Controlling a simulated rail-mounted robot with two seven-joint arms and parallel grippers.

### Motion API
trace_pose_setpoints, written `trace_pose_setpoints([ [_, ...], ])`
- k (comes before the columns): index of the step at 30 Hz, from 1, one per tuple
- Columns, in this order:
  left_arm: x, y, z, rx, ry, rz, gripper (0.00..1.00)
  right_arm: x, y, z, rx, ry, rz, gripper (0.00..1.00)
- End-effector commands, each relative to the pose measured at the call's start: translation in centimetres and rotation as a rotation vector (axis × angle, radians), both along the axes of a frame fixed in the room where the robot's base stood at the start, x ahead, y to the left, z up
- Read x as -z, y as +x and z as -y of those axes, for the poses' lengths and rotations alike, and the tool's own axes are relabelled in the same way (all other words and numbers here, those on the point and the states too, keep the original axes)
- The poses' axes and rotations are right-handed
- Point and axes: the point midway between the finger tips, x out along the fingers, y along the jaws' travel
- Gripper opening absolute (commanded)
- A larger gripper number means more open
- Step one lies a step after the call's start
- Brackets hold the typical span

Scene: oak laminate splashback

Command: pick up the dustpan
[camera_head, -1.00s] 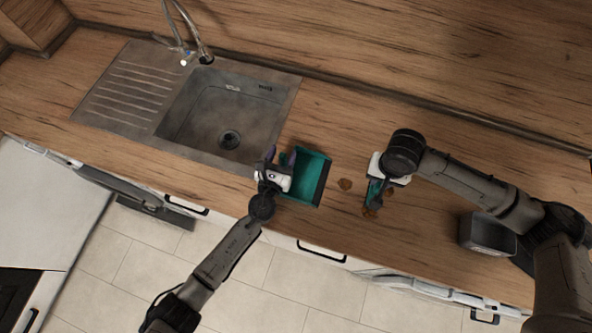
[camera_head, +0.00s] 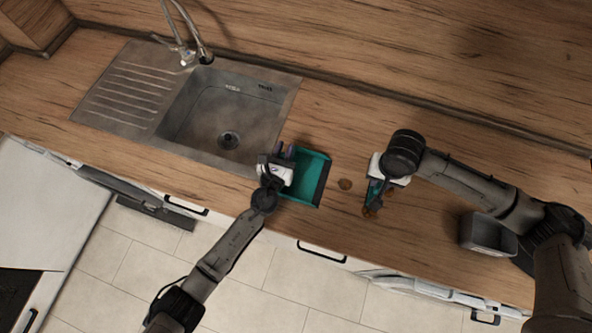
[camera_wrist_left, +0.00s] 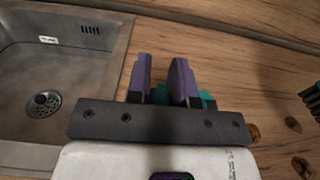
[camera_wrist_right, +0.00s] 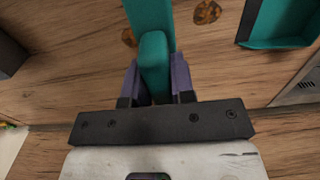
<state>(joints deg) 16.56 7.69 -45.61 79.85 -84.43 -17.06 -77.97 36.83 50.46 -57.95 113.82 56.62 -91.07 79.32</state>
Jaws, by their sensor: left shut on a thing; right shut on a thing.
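The teal dustpan (camera_head: 312,178) lies on the wooden counter just right of the sink, its dark lip facing right. My left gripper (camera_head: 285,153) is at its left side, shut on the dustpan; a little teal (camera_wrist_left: 207,98) shows behind the purple fingers in the left wrist view, and the grip itself is largely hidden. My right gripper (camera_head: 377,178) is shut on a teal brush (camera_head: 374,192), whose handle (camera_wrist_right: 154,55) sits between the fingers in the right wrist view. The dustpan (camera_wrist_right: 280,25) also shows there, at top right.
Brown crumbs (camera_head: 345,184) lie on the counter between dustpan and brush, with more by the brush. The sink (camera_head: 220,115) is left of the dustpan. A grey container (camera_head: 486,234) stands at the right. The counter behind the dustpan is clear.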

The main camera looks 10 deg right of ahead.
Motion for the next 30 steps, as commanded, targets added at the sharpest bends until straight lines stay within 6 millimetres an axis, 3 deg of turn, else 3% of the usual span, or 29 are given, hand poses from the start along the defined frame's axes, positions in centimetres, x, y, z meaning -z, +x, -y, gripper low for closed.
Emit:
trace_pose_setpoints([
  [14, -0.3, 0.0, 0.0, 0.0, -0.001, 0.0, 0.0, -0.3, 0.0, 0.0, 0.0, 0.0, 0.0, 0.04],
  [30, -8.2, 0.0, 0.0, 0.0, -0.001, 0.002, 0.0, -5.9, 0.0, 0.0, 0.0, 0.0, 0.0, 0.04],
])
